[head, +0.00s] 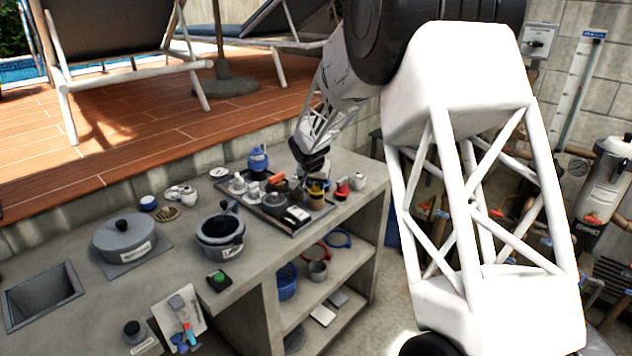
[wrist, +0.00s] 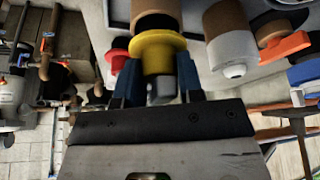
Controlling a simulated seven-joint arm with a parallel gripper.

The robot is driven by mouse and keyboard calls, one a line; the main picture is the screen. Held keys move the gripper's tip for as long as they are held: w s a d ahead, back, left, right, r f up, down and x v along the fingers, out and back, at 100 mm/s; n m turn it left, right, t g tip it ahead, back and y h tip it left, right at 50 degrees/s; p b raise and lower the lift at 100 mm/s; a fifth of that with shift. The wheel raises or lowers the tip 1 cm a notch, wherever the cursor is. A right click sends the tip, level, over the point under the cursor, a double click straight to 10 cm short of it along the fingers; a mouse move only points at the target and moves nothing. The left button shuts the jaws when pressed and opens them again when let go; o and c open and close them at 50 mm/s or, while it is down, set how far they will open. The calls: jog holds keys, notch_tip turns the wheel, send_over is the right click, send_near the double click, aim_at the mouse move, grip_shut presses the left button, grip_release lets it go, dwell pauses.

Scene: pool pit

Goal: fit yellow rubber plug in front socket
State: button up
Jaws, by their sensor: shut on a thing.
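The yellow rubber plug (wrist: 157,52) has a wide yellow flange and shows between the blue fingers of my gripper (wrist: 158,88) in the wrist view. My gripper is shut on it. A tan cylinder (wrist: 154,8) lies directly beyond the plug; I cannot tell whether the two touch. In the head view my gripper (head: 315,174) is low over the right part of the dark tray (head: 268,226), with a small yellow patch of the plug (head: 316,191) below it. I cannot make out the front socket in either view.
A red-topped piece (head: 342,190) and a white cup (head: 358,181) stand close right of my gripper. A white-and-tan piece (wrist: 230,45) is beside it in the wrist view. Two pots, a lidded one (head: 125,237) and another (head: 220,235), stand left on the bench.

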jog(key=shift+f, duration=0.25)
jog(key=shift+f, duration=0.35)
jog(key=shift+f, duration=0.4)
dwell(1.1)
jog(key=o, duration=1.2)
jog(key=shift+r, duration=0.25)
jog(key=shift+r, duration=2.2)
jog(key=shift+r, duration=0.15)
